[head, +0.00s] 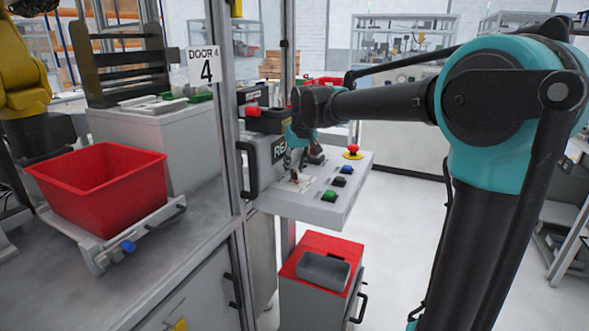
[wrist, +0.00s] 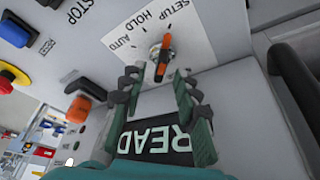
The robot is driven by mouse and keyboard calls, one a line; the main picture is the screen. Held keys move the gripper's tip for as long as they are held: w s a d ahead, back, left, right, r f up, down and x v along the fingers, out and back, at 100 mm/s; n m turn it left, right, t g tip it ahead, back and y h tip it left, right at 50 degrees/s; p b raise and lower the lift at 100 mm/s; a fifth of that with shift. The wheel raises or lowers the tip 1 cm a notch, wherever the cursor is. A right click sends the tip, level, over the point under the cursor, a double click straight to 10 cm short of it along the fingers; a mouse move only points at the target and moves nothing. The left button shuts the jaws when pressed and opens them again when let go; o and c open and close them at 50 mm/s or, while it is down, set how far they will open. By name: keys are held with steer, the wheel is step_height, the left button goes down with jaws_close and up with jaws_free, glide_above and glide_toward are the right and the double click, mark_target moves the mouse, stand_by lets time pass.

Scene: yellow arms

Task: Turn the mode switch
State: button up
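The mode switch (wrist: 164,57) is a small orange-handled knob on a silver collar. It sits on a white label plate (wrist: 187,27) marked AUTO, HOLD and SETUP. The upper end of its handle points towards the SETUP side in the wrist view; the exact setting is hard to tell. My gripper (wrist: 160,82) is open, its dark fingertips on either side of the lower end of the handle, with a gap on both sides. No contact is visible. In the head view my gripper (head: 297,168) is low over the control panel (head: 297,208), and the switch is mostly hidden.
A blue button (wrist: 22,37), a yellow-and-red emergency stop (wrist: 10,79) and an orange-red knob (wrist: 78,110) lie left of my fingers. A READ display (wrist: 153,139) lies below. A black door handle (head: 247,170) stands beside the panel. A red bin (head: 98,185) is left.

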steer(key=shift+w+a+f, duration=0.1)
steer(key=shift+w+f, duration=0.1)
steer(key=shift+f, duration=0.35)
jaws_close()
